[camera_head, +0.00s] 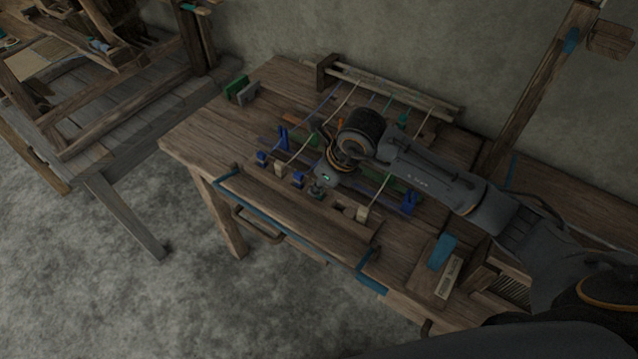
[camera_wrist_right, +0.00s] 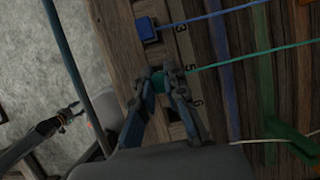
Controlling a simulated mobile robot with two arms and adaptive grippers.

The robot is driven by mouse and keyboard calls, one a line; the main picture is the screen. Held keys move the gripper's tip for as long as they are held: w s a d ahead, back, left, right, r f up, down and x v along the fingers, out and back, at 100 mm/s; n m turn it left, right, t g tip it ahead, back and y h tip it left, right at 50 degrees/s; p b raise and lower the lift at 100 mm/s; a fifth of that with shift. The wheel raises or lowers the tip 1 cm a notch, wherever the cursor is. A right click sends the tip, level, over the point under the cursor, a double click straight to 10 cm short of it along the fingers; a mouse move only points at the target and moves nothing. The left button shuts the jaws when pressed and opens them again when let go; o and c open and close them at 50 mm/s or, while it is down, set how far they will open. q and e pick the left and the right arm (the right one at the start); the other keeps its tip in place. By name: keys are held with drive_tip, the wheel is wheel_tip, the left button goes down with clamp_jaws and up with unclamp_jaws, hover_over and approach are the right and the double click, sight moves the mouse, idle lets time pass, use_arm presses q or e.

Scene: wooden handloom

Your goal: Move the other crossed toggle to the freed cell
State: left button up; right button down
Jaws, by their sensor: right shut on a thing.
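My right gripper (camera_head: 320,183) reaches down over the toggle row at the table's front. In the right wrist view its fingers (camera_wrist_right: 164,80) are shut on a green toggle (camera_wrist_right: 157,82), with a teal thread (camera_wrist_right: 240,56) running from it to the right. The green toggle also shows in the head view (camera_head: 317,190), partly hidden by the gripper. It is at the row of cells, near the number 5; whether it is seated or lifted I cannot tell. A dark, apparently empty cell (camera_wrist_right: 172,112) lies just below it in the wrist view.
A blue toggle (camera_wrist_right: 147,28) sits near the number 3. Other blue (camera_head: 262,157) and pale wooden (camera_head: 363,213) toggles share the row. Taut threads run to the back rail (camera_head: 395,88). Green blocks (camera_head: 236,89) stand at the left.

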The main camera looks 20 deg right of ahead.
drive_tip(key=c, duration=1.3)
unclamp_jaws()
drive_tip(key=shift+r, duration=0.1)
drive_tip(key=v, duration=1.2)
